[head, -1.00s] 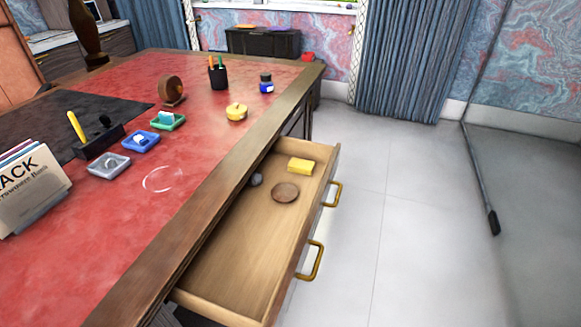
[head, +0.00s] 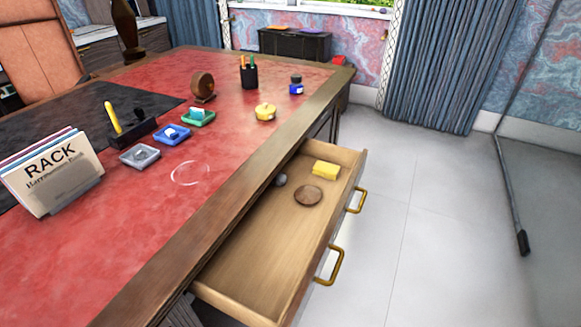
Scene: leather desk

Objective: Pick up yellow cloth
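A small flat-sided yellow block-like piece (head: 326,170) lies in the far end of the open drawer (head: 262,262). It may be a folded cloth or a sponge; I cannot tell. A rounded yellow thing (head: 265,112) sits on the red leather desk top (head: 240,135), near its right edge. It is too small to tell if it is cloth. My gripper is not in view.
A brown round disc (head: 308,196) and a small grey thing (head: 281,180) also lie in the drawer. Brass handles (head: 330,265) stick out from its front. The desk holds a card rack (head: 52,172), small coloured trays (head: 171,134), a pen cup (head: 249,77) and an ink bottle (head: 296,86).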

